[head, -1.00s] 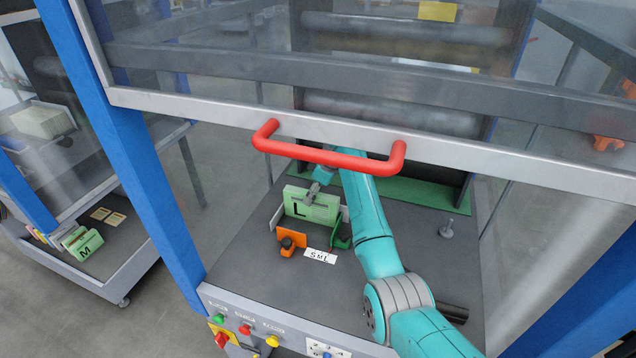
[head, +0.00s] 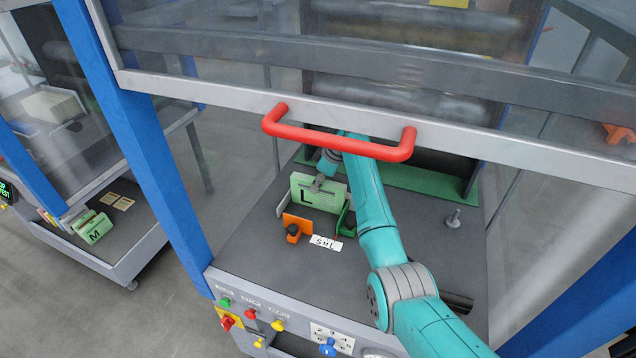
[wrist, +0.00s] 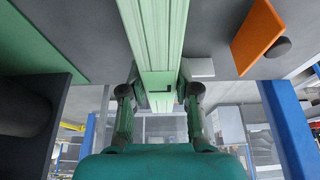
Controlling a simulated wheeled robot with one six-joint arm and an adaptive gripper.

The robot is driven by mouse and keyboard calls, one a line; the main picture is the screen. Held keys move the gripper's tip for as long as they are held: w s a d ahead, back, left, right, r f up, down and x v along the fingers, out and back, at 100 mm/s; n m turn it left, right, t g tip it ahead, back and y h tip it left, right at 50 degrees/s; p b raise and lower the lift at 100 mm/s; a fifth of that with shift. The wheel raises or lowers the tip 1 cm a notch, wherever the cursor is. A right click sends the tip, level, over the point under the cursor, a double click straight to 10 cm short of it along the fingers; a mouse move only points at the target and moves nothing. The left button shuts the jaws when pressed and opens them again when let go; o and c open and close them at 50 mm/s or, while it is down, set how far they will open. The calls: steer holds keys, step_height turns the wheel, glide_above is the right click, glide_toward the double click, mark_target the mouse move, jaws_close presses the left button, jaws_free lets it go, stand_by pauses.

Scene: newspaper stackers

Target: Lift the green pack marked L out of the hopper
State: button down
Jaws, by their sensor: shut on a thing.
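The green pack marked L (head: 330,197) stands upright in the hopper, its letter facing the front. The hopper has a grey plate at the left, an orange plate (head: 296,222) in front and a dark green piece (head: 344,226) at the right. My gripper (head: 321,181) reaches down from behind and is shut on the top edge of the pack. In the wrist view the pack (wrist: 155,40) runs between the two fingers of my gripper (wrist: 160,92). The pack's lower part is partly hidden by the orange plate, so I cannot tell whether it touches the deck.
A raised guard with a red handle (head: 340,143) hangs above my arm. A white SML label (head: 326,243) lies before the hopper. A small grey post (head: 453,219) stands at the right on the deck. Another machine at the left holds a green pack marked M (head: 93,229).

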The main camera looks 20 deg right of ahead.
steer(key=shift+r, duration=4.3)
